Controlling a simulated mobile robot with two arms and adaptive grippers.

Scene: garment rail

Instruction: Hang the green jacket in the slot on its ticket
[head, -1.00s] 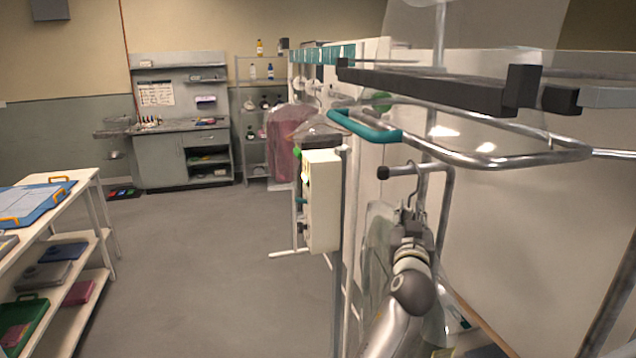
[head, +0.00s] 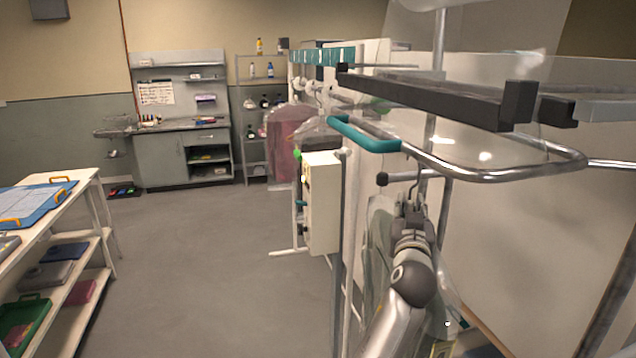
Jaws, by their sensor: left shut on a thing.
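My left gripper (head: 413,222) is shut on the hanger (head: 416,196) of a garment in a clear cover (head: 382,232). The garment hangs behind and below the gripper, mostly hidden by my arm. Its colour is hard to tell through the cover. The hanger's hook is close to a short dark-tipped bar (head: 400,178); I cannot tell whether they touch. The slotted rail with teal dividers (head: 325,55) runs away along the right side. No ticket is readable. My right gripper is not in view.
A metal loop with a teal sleeve (head: 365,136) and a dark bar (head: 430,95) cross above the gripper. A cream box (head: 322,203) stands left of it. A pink covered garment (head: 285,140) hangs farther back. A white table (head: 88,183) stands left; the floor between is clear.

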